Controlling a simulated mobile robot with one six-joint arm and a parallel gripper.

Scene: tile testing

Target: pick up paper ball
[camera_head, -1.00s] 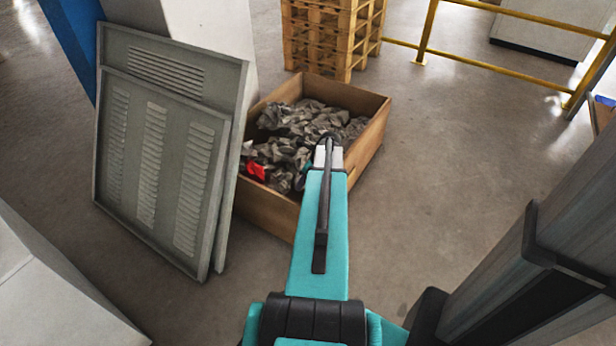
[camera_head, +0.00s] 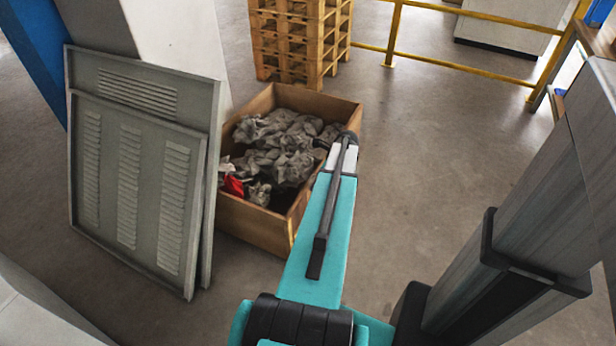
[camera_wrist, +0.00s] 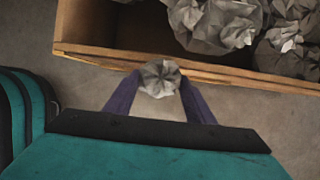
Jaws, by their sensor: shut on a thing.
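A crumpled grey paper ball (camera_wrist: 160,77) is held between the two dark fingers of my gripper (camera_wrist: 160,92) in the wrist view. My gripper is shut on it, just outside the near wall of a wooden crate (camera_wrist: 120,55). The crate also shows in the head view (camera_head: 255,228), filled with a heap of crumpled grey paper (camera_head: 290,150); more of this paper (camera_wrist: 220,22) shows large in the wrist view. In the head view my arm hides the gripper's fingertips and the held ball.
Louvered grey metal panels (camera_head: 140,170) lean just left of the crate. A red piece (camera_head: 233,185) lies among the paper. Stacked pallets (camera_head: 300,40) stand behind, with a yellow railing (camera_head: 440,62) beyond. The floor right of the crate is clear.

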